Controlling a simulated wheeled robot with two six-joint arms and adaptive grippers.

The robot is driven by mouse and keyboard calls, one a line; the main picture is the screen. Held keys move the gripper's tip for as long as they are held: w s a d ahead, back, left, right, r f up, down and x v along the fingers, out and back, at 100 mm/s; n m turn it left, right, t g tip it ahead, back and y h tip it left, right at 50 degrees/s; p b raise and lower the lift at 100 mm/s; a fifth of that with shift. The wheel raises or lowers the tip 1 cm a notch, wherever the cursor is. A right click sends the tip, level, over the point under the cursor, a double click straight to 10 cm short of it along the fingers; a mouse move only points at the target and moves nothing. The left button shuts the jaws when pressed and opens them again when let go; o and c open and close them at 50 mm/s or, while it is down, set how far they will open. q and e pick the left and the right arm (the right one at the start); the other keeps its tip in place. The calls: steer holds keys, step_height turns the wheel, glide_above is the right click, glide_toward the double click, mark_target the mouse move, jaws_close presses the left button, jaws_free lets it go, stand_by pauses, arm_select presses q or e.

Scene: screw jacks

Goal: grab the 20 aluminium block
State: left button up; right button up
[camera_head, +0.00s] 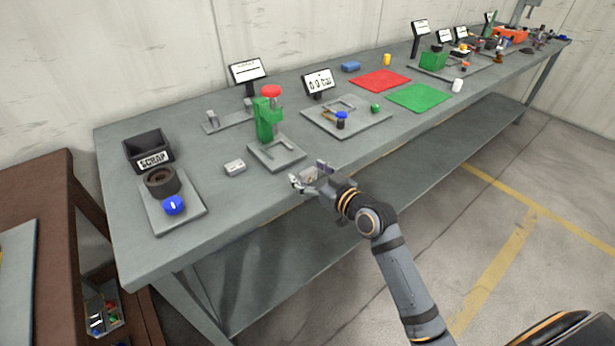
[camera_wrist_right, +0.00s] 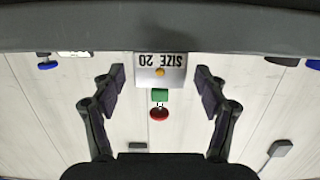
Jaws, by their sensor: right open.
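The block marked SIZE 20 (camera_wrist_right: 160,75) shows upside down in the right wrist view. It is pale grey with a white label and an orange spot. It lies between the fingers of my open right gripper (camera_wrist_right: 161,88), with a gap on each side. In the head view my right gripper (camera_head: 308,174) is at the front edge of the grey bench; its fingers mostly hide what is between them. A small light block (camera_head: 235,167) with dark marking lies farther left on the bench; its marking is too small to read. My left gripper is out of view.
Left of my right gripper stands a green screw jack (camera_head: 268,125) with a red knob on a grey plate. A tray (camera_head: 372,126) with a blue-knobbed part lies behind. A SCRAP bin (camera_head: 148,148) and a blue-knobbed fixture (camera_head: 173,205) stand at the left.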

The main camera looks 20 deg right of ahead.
mark_target(308, 171)
steer(key=shift+w+a, duration=0.15)
steer(key=shift+w, duration=0.2)
steer(key=shift+s, duration=0.1)
steer(key=shift+c, duration=0.7)
steer(key=c, duration=1.3)
steer(key=shift+r, duration=0.1)
steer(key=shift+r, duration=0.25)
step_height(308, 171, up, 3)
steer(key=shift+f, duration=0.15)
steer(key=s+r+p, duration=0.3)
steer(key=s+p, duration=0.1)
steer(key=s+r+p, duration=0.3)
steer(key=s+p, duration=0.1)
steer(key=s, duration=0.1)
steer(key=s+r+p, duration=0.3)
steer(key=s+p, duration=0.1)
steer(key=s, duration=0.1)
steer(key=shift+r, duration=0.3)
